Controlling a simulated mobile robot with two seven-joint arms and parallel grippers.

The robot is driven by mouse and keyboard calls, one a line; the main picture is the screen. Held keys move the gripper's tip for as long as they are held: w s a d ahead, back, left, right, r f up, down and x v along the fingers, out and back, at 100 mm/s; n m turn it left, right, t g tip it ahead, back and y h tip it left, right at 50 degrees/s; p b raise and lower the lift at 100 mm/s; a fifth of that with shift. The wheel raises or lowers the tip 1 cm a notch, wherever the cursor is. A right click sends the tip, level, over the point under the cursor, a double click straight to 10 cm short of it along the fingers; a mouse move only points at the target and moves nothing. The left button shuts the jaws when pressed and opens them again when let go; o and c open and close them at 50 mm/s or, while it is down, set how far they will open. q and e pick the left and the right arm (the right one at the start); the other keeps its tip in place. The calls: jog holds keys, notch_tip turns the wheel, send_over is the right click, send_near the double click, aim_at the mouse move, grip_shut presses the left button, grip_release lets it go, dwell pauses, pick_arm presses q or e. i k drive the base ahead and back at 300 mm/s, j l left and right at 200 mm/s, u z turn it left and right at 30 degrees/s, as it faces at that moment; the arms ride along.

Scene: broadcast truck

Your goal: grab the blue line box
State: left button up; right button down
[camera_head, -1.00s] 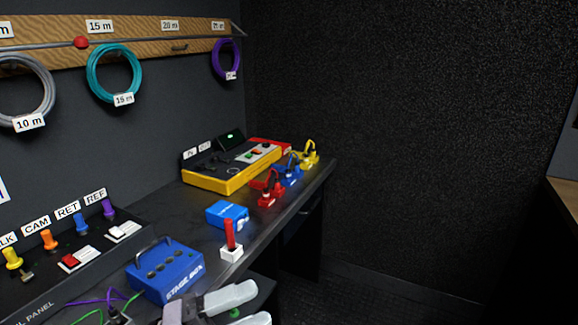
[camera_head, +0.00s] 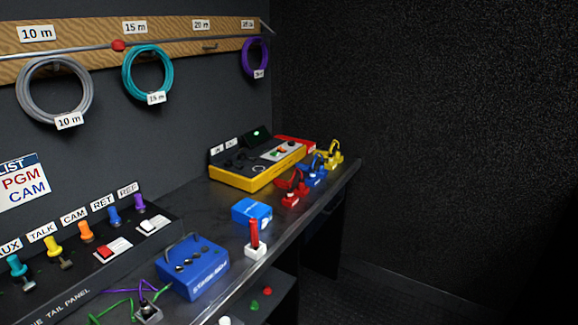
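A small light-blue box (camera_head: 252,212) sits on the dark desk, behind a red-handled switch on a white base (camera_head: 255,240). A larger blue box labelled STAGE BOX (camera_head: 193,267), with a carrying handle and dark sockets, sits nearer on the desk. A blue clip-like piece (camera_head: 316,174) stands farther back between a red one (camera_head: 293,189) and a yellow one (camera_head: 334,154). I cannot read a line label on any of these. Neither gripper can be made out now.
A yellow-sided control panel (camera_head: 258,172) stands at the desk's back. The tail panel (camera_head: 60,285) with coloured connectors is at left, with green and purple cables beside it. Coiled cables hang on the wall. A lower shelf (camera_head: 262,300) holds small coloured knobs. Dark floor is open at right.

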aim_at(247, 208)
jog(key=i+l+u, duration=0.25)
jog(key=l, duration=0.35)
jog(key=i+l+u, duration=0.3)
jog(key=l, duration=0.35)
jog(key=i+l+u, duration=0.15)
jog(key=l, duration=0.25)
jog(key=i+j, duration=0.05)
